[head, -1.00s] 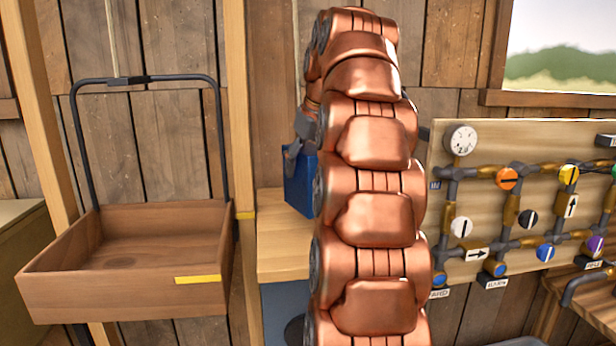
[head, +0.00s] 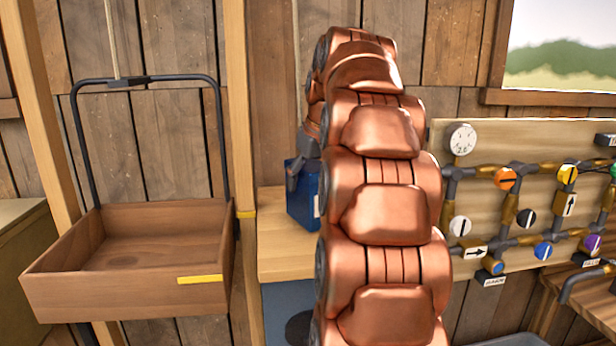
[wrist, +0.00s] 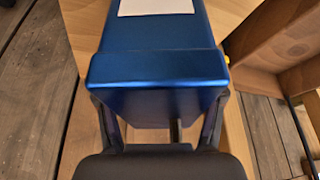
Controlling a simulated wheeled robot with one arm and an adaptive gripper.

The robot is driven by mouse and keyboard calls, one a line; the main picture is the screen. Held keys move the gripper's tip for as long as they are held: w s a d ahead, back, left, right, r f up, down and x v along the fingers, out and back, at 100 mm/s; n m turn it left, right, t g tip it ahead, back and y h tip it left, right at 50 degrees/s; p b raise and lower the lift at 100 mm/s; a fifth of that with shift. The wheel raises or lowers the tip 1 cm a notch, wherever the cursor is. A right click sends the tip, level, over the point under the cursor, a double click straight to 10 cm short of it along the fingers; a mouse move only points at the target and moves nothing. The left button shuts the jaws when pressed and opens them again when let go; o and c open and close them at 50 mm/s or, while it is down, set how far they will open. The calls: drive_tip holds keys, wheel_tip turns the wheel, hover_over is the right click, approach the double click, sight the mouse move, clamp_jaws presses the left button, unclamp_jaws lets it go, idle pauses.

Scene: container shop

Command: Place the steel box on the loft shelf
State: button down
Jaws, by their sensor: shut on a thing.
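A blue, metallic-looking box (head: 301,204) with a white label is at the pale wooden bench, partly hidden behind my copper arm. In the wrist view the blue box (wrist: 155,65) fills the middle, with one finger on each side of it. My gripper (wrist: 160,130) is shut on this box; in the head view only a grey part of my gripper (head: 300,170) shows. I cannot tell whether the box touches the bench. I cannot make out a loft shelf in these views.
An empty wooden tray (head: 125,298) with a black handle hangs from a rope at the left. A wooden post (head: 238,120) stands between it and the bench (head: 275,262). A board with pipes, valves and a gauge (head: 460,139) is at the right.

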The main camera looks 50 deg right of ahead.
sight(311, 166)
drive_tip(key=shift+f, duration=0.15)
drive_tip(key=shift+c, duration=0.8)
unclamp_jaws()
drive_tip(key=shift+s+r, duration=0.1)
drive_tip(key=shift+r, duration=0.2)
drive_tip(key=shift+b+v, duration=0.4)
drive_tip(key=shift+v, duration=1.95)
drive_tip(key=p+v, duration=0.2)
drive_tip(key=shift+s+r, duration=0.1)
drive_tip(key=shift+r, duration=0.2)
drive_tip(key=shift+f, duration=0.1)
